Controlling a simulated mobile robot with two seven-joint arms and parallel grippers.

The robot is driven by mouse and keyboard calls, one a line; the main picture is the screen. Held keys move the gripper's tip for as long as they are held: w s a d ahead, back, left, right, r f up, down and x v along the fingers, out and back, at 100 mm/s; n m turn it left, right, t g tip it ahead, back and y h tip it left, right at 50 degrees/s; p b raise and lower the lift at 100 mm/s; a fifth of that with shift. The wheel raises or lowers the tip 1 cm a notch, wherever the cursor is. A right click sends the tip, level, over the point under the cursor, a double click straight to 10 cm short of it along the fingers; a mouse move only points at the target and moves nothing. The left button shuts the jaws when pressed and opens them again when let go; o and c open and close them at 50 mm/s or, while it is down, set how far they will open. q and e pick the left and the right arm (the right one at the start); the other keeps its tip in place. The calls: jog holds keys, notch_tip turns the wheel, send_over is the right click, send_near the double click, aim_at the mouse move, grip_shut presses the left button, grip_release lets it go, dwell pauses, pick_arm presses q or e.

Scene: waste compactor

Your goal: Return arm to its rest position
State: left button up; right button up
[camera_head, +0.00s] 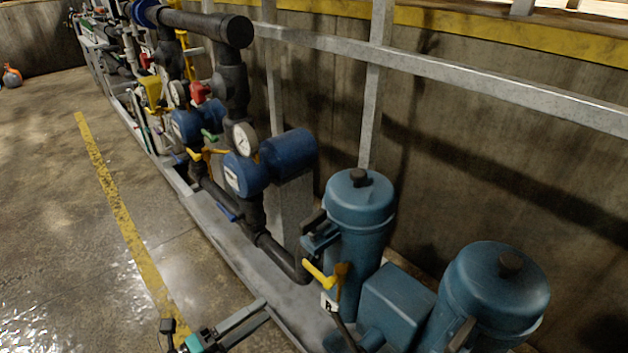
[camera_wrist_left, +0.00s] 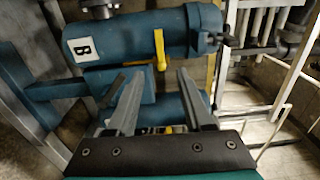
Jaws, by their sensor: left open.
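My left gripper (camera_head: 264,310) is at the bottom of the head view, left of the teal filter canister (camera_head: 355,235). Its two fingers are apart with nothing between them. In the head view a yellow handle (camera_head: 318,274) sits at the canister's lower left. My right gripper is out of view.
A second teal canister (camera_head: 495,290) stands at the lower right. Dark pipes with blue meters (camera_head: 288,153) and a gauge (camera_head: 245,138) run along the grey metal frame (camera_head: 470,72) by the concrete wall. The floor (camera_head: 60,210) on the left, with a yellow line (camera_head: 120,212), is clear.

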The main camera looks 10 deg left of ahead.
pick_arm(q)
jog(key=s+a+f+n+g+y+p, duration=0.1)
jog(key=s+a+f+n+y+p, duration=0.2)
jog(key=f+n, duration=0.4)
jog(key=s+a+f+n+g+y, duration=0.1)
jog(key=a+f+n+g+y, duration=0.15)
jog(key=f+n+y, duration=0.5)
jog(key=s+f+n+g+p, duration=0.1)
jog(key=s+f+n+g, duration=0.3)
jog(key=s+f, duration=0.3)
jog(key=s+d+f+n+g+p, duration=0.1)
jog(key=s+f+n+g, duration=0.3)
jog(key=s+f, duration=0.4)
jog(key=s, duration=0.6)
jog(key=shift+s+g+y+p, duration=0.3)
jog(key=shift+g+y+p, duration=0.05)
jog(key=shift+p, duration=0.05)
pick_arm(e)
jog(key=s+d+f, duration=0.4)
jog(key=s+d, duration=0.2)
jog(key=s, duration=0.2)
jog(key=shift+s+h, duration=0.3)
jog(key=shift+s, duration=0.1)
pick_arm(q)
jog(key=shift+n, duration=0.25)
